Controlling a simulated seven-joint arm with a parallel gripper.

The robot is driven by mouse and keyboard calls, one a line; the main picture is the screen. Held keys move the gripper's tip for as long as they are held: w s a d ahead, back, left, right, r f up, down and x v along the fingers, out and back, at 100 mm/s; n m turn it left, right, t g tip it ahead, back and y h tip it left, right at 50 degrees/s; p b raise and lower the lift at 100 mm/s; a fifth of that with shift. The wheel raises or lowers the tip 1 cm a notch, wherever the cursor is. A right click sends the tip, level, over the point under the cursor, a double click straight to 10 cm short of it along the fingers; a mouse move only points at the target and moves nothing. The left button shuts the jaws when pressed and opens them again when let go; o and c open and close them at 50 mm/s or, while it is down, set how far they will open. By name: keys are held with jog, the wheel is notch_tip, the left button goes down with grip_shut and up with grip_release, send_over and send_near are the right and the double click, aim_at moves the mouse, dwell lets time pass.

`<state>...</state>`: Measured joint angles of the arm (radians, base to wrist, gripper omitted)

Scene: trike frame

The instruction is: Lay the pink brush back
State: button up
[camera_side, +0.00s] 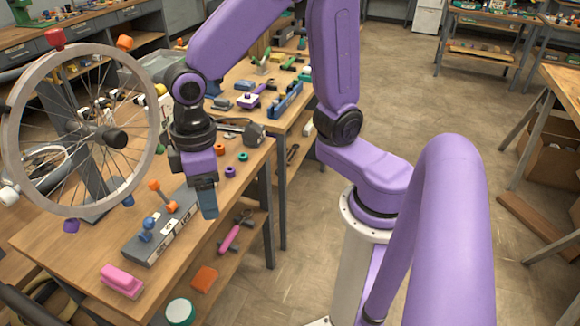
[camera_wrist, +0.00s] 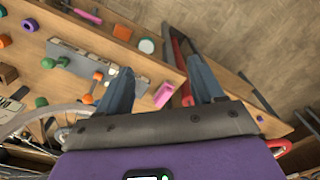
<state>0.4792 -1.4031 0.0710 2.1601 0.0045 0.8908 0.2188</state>
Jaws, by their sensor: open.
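The pink brush (camera_side: 122,281), a blocky pink piece, lies on the front corner of the wooden bench (camera_side: 75,262). In the wrist view the pink brush (camera_wrist: 164,95) shows between and beyond my two fingers. My gripper (camera_side: 207,208) points down above the bench's right edge, empty and apart from the brush, which is lower left of it in the side view. In the wrist view the fingers of my gripper (camera_wrist: 160,70) are spread wide. What lies under the brush is hidden.
A grey labelled rack (camera_side: 165,232) with blue and orange pieces stands between gripper and brush. A spoked wheel (camera_side: 150,120) rises at left. Below the bench edge, a shelf holds a pink-handled tool (camera_side: 232,235), an orange block (camera_side: 204,278) and a round green-white tin (camera_side: 180,312).

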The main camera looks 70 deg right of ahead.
jog(key=s+d+n, duration=0.4)
jog(key=s+d, duration=0.7)
jog(key=s, duration=0.1)
jog(key=shift+s+r+n, duration=0.2)
jog(key=shift+n, duration=0.1)
dwell(0.5)
